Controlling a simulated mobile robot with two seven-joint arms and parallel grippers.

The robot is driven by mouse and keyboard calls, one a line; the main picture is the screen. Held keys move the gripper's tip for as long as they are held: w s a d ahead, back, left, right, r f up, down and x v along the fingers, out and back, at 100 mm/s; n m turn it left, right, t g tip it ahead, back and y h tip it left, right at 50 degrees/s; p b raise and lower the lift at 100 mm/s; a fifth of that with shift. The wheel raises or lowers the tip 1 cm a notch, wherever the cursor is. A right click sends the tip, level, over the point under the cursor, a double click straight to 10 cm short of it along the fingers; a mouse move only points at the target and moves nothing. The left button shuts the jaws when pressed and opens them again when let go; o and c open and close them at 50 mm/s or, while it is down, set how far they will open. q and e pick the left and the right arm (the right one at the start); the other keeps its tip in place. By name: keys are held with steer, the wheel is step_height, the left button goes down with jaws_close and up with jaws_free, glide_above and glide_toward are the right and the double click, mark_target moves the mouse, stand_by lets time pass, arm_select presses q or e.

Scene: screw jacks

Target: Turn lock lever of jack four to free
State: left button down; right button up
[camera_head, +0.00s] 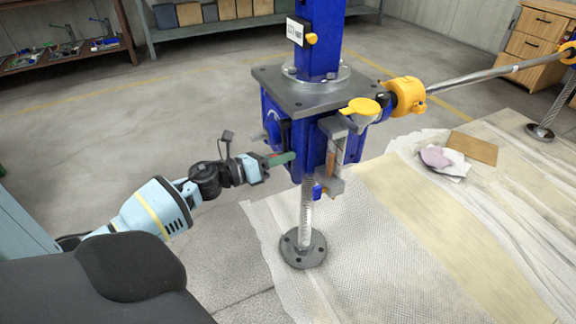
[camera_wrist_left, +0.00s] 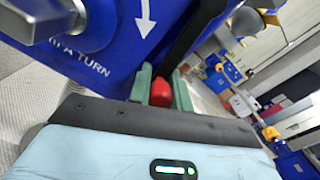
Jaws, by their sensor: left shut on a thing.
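The blue screw jack (camera_head: 312,150) stands upright with a grey top plate and a threaded screw (camera_head: 307,215) below. The white tag (camera_head: 296,31) on its blue column is too small to read surely. My left gripper (camera_head: 279,160) reaches the jack's left side. In the left wrist view its green fingers (camera_wrist_left: 161,90) are shut on the red knob (camera_wrist_left: 160,93) at the end of a dark lock lever (camera_wrist_left: 186,45). The lever runs up across the blue housing (camera_wrist_left: 110,60), beside a white curved arrow (camera_wrist_left: 146,18). My right gripper is out of view.
A yellow fitting (camera_head: 405,96) and a long steel shaft (camera_head: 490,73) extend right from the jack. A pale mat (camera_head: 400,260) lies below. The floor at left is clear.

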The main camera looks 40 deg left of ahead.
arm_select(q)
steer(key=shift+w+a+f+m+b, duration=0.1)
steer(key=shift+w+a+m+b, duration=0.1)
steer(key=shift+a+m+b, duration=0.3)
steer(key=shift+w+a+m+b, duration=0.15)
steer(key=shift+a+m+b, duration=0.25)
steer(key=shift+a, duration=0.15)
steer(key=c, duration=1.3)
jaws_free()
